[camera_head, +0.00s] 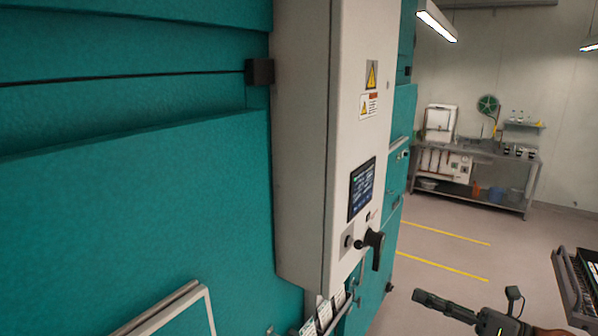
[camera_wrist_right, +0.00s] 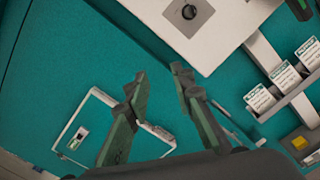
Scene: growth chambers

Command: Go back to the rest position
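My right gripper (camera_head: 420,296) is low in the head view, to the right of the grey control cabinet, over open floor. In the right wrist view the same gripper (camera_wrist_right: 161,78) has its two dark green fingers apart, with nothing between them. Behind the fingers are the teal chamber wall (camera_wrist_right: 70,60) and a white-framed panel (camera_wrist_right: 72,128). My left gripper does not show in either view.
The control cabinet (camera_head: 303,140) juts from the teal chamber (camera_head: 130,200), with a screen (camera_head: 361,188) and a black handle (camera_head: 375,248). Label cards (camera_head: 325,313) sit below it. A workbench (camera_head: 480,155) stands far back; a dark cart (camera_head: 572,285) is at right. Yellow-lined floor lies between.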

